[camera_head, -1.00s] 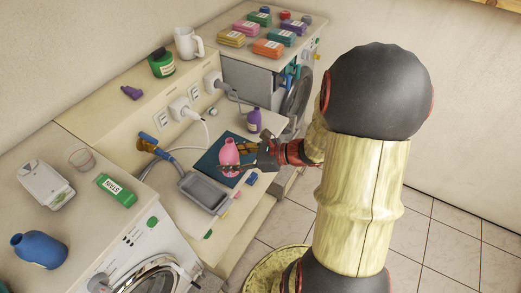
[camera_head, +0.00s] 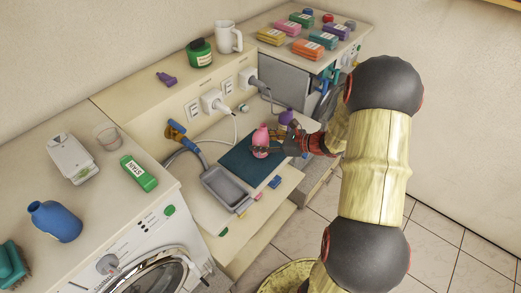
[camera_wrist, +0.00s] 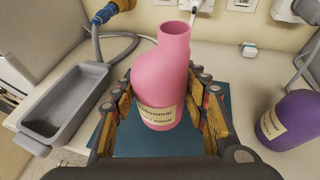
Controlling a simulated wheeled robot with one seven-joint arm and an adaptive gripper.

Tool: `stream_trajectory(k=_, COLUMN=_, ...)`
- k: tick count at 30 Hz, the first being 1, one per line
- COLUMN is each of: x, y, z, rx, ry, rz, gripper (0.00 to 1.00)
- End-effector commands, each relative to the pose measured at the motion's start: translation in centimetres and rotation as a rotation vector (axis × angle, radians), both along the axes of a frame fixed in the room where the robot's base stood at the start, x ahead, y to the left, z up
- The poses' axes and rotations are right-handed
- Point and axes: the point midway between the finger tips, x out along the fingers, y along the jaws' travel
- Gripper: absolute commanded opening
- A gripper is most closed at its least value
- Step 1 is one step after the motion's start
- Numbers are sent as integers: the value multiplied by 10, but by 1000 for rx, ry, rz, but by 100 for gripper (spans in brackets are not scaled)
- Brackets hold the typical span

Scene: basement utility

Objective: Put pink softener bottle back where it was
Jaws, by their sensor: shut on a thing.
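The pink softener bottle (camera_head: 261,141) is upright over the dark blue mat (camera_head: 240,164) on the low shelf between the machines. In the wrist view the bottle (camera_wrist: 161,75) stands between the wooden-faced fingers of my gripper (camera_wrist: 160,118), its label facing me. My gripper (camera_head: 279,146) is shut on it from the right in the head view. I cannot tell whether the bottle's base touches the mat. The purple bottle (camera_head: 286,117) stands just behind and right of it, and shows at the right in the wrist view (camera_wrist: 289,121).
A grey tray (camera_head: 225,186) lies left of the mat, with a blue tap and hose (camera_head: 178,133) behind it. White plugs (camera_head: 213,101) with cords stick out of the back wall. A small blue block (camera_head: 274,182) lies near the shelf's front edge.

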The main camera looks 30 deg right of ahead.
Motion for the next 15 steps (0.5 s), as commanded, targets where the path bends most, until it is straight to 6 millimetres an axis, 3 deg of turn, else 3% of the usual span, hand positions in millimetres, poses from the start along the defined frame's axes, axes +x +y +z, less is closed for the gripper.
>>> stream_trajectory(k=5, x=6, y=-3, z=-8, rx=0, ry=-1, rz=0, gripper=12)
stream_trajectory(k=12, x=7, y=-4, z=-40, rx=0, ry=0, rz=0, gripper=12)
stream_trajectory(k=15, x=7, y=-4, z=-40, rx=-1, ry=-2, rz=0, gripper=12)
